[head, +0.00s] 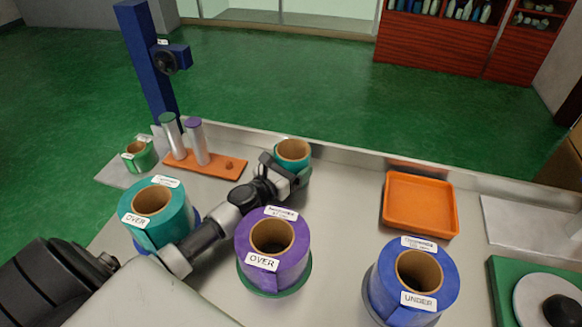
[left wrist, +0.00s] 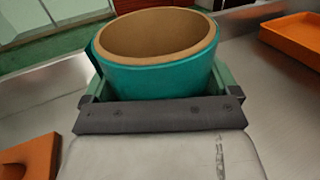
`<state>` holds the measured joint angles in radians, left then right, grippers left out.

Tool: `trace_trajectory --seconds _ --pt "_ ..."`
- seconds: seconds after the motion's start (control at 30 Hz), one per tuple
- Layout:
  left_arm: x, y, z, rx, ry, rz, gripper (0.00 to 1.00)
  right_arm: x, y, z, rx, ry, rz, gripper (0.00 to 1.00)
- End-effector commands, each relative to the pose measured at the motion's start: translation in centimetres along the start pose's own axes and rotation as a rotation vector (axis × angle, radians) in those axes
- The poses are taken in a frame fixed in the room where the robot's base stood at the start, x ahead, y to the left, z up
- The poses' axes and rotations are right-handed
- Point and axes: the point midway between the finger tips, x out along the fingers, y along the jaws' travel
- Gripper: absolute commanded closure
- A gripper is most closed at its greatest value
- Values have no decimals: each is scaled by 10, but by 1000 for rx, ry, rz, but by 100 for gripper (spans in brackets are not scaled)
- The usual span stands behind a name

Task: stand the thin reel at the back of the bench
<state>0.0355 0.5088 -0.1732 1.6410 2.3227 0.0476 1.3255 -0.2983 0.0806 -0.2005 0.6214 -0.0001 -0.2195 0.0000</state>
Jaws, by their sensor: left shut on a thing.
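A small teal reel (head: 298,160) with a brown cardboard core is near the back edge of the bench, upright with its core opening upward. My left gripper (head: 285,172) reaches across the bench and is shut on this reel. The left wrist view shows the teal reel (left wrist: 160,78) between the green fingers, its near side close to the dark palm. I cannot tell whether its underside touches the bench (head: 345,215). My right gripper is in neither view.
Larger reels stand in front: teal (head: 178,207), purple (head: 290,265) and blue (head: 440,275). A small green reel (head: 146,152) sits at the left. An orange rack (head: 222,168) holds two cylinders. An orange tray (head: 420,204) lies at right, with bare bench between it and the teal reel.

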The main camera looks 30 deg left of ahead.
Motion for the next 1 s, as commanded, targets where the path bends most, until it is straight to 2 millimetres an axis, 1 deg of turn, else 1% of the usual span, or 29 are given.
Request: trace_trajectory --seconds 0.13,0.17,0.2,0.23,0.4,0.5,0.57,0.9,1.0 --pt "0 0 -4 -1 -1 0 39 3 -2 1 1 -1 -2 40" --pt "0 0 -4 -1 0 0 7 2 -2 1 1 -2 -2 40" --pt "0 0 -3 -1 0 0 1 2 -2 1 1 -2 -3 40" --pt "0 0 -3 -1 0 0 0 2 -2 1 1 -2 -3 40" --pt "0 0 -3 0 0 0 0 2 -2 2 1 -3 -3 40" --pt "0 0 3 1 0 0 0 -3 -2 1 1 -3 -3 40" --pt "-7 0 -1 -1 2 0 0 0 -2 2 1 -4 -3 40" --pt "-61 0 -2 -1 2 0 0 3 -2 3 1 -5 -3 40" --pt "-70 0 -1 0 2 -1 0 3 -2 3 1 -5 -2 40"
